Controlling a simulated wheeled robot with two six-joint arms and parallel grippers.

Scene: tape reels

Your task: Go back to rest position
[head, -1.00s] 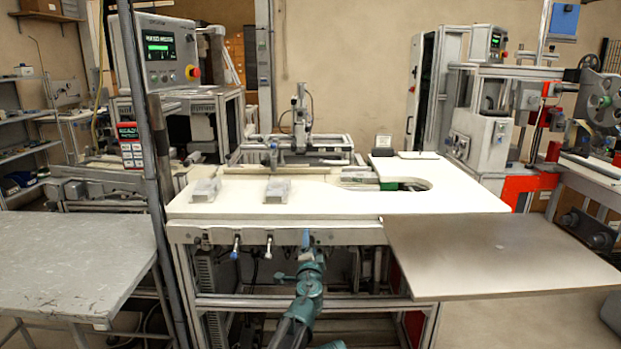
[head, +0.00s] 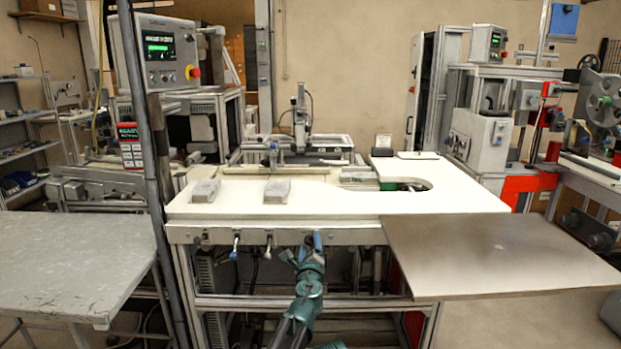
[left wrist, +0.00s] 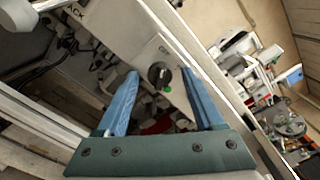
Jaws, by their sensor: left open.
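My left gripper (head: 302,247) has blue fingers and a teal wrist. In the head view it is in front of the white worktable's front edge, below the tabletop level in the picture. In the left wrist view the two blue fingers stand wide apart (left wrist: 160,76), with nothing held between them. A dark round knob and a small green button show beyond the fingers in that view. My right gripper is not in view.
The white worktable (head: 330,205) carries two clear blocks, a left one (head: 205,191) and a right one (head: 277,190). A bare metal plate (head: 500,255) juts out at the right. A grey table (head: 70,265) and a dark upright post (head: 150,150) stand at the left.

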